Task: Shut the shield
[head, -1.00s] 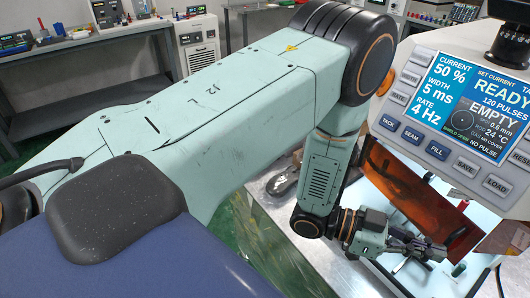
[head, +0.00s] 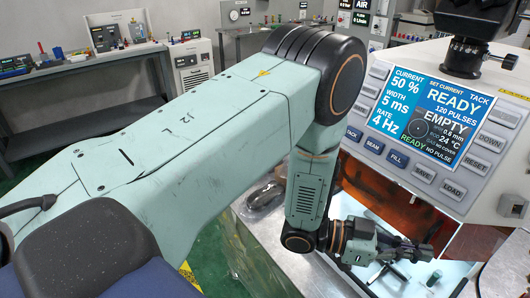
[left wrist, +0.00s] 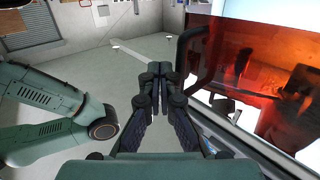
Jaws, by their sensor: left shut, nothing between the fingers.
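The shield (head: 372,187) is a see-through orange panel on the front of the welding machine, below its control panel. It also shows in the left wrist view (left wrist: 255,65), at the right, with a dark bar handle (left wrist: 190,68) along its left edge. My left gripper (head: 424,251) is shut and empty, in front of the machine's lower opening. In the left wrist view its fingertips (left wrist: 165,70) are close beside the handle; I cannot tell whether they touch it. The display (head: 437,113) reads READY, EMPTY and NO PULSE. My right gripper is not in view.
A dark rounded object (head: 265,196) lies on the light bench beside my left arm. A small green cylinder (head: 433,278) stands near the gripper. A grey side bench (head: 75,78) with tools stands at the back left. Green floor lies between.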

